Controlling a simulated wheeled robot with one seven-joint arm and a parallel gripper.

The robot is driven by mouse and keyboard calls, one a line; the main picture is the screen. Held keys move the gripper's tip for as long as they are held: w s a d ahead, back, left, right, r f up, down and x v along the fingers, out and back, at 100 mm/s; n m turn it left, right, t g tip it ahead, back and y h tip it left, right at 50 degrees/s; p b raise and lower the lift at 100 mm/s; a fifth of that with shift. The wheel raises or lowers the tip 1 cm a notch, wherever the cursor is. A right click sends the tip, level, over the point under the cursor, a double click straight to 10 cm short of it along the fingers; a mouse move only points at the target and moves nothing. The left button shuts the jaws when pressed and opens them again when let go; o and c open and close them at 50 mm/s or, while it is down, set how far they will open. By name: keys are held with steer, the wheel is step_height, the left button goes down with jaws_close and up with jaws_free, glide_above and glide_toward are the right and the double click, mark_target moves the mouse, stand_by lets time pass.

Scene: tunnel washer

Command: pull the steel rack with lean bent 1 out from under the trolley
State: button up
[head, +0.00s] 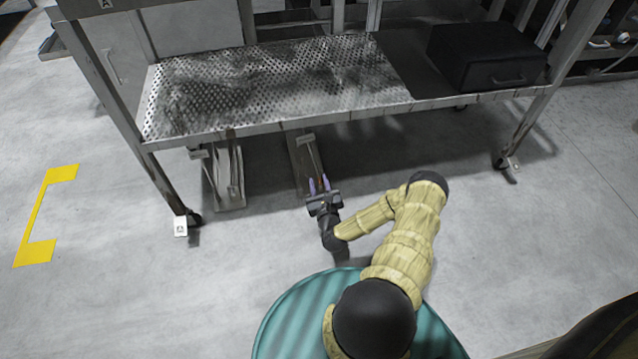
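The trolley (395,108) is a steel frame with a perforated, stained lower shelf, standing on castors. Two narrow steel racks stick out from under its front edge. The left rack (224,180) lies on the floor near the left front leg. The other rack (303,160) lies further right, with its near end at my gripper. I cannot tell from markings which one is lean bent 1. My gripper (319,185) is low, in front of the trolley, its two purplish fingers pointing at the right rack. The fingers stand slightly apart; whether they grip the rack is too small to tell.
A black case (487,57) sits on the shelf's right side. The castored front legs stand at left (190,217) and right (505,160). A yellow floor marking (37,218) lies at far left. The floor before the trolley is clear around my arm.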

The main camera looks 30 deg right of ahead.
mark_target(310, 150)
steer(key=shift+w, duration=0.1)
steer(key=b+x, duration=0.4)
steer(key=x, duration=0.4)
steer(key=b+x, duration=0.4)
steer(key=x, duration=0.4)
steer(key=shift+w+f, duration=0.15)
steer(key=shift+f, duration=0.05)
steer(key=shift+w+d+r, duration=0.15)
steer(key=shift+w, duration=0.3)
jaws_close()
stand_by(0.6)
